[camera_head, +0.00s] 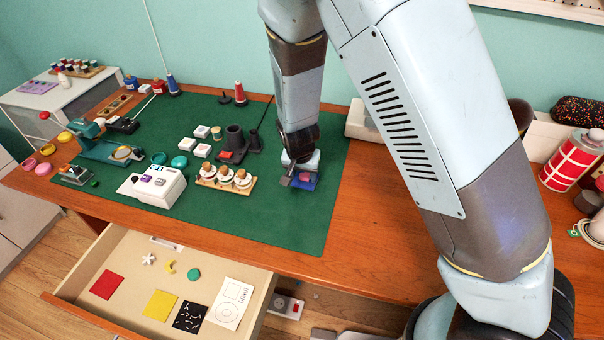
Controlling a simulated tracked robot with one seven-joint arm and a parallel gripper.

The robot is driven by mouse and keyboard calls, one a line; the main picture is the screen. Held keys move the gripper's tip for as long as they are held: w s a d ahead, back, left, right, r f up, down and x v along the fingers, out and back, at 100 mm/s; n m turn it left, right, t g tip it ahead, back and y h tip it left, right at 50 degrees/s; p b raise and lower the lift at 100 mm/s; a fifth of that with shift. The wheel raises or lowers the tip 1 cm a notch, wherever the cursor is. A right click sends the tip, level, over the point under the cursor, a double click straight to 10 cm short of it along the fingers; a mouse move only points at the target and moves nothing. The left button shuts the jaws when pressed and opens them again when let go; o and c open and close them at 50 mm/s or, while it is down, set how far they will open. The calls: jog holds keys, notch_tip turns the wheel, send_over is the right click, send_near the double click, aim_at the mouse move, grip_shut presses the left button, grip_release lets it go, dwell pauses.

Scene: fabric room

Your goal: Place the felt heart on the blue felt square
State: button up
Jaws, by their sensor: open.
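The blue felt square (304,186) lies on the green mat near its right edge, partly hidden by my gripper. A small pink-red piece (304,177), apparently the felt heart, shows over the blue square. It appears to rest on the square, but its full outline and exact contact are hidden or too small to tell. My gripper (297,175) is open, low over the square and close beside the pink piece. Whether a finger touches the piece cannot be told.
An open drawer (132,250) below holds red, yellow and black squares and small shapes. The mat's front right is clear.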

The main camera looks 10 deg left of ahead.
jog(key=v, duration=1.2)
jog(key=d+r+y, duration=0.2)
jog(key=d+r, duration=1.5)
jog(key=d, duration=0.4)
jog(key=s+d+r+t+h, duration=0.1)
jog(key=s+d+r, duration=0.3)
jog(key=s+d, duration=0.3)
jog(key=s+d+r+t, duration=0.1)
jog(key=s+d+r, duration=0.4)
jog(key=s+d, duration=0.2)
jog(key=shift+d+r+t+h, duration=0.3)
jog(key=shift+h, duration=0.1)
jog(key=shift+s, duration=0.1)
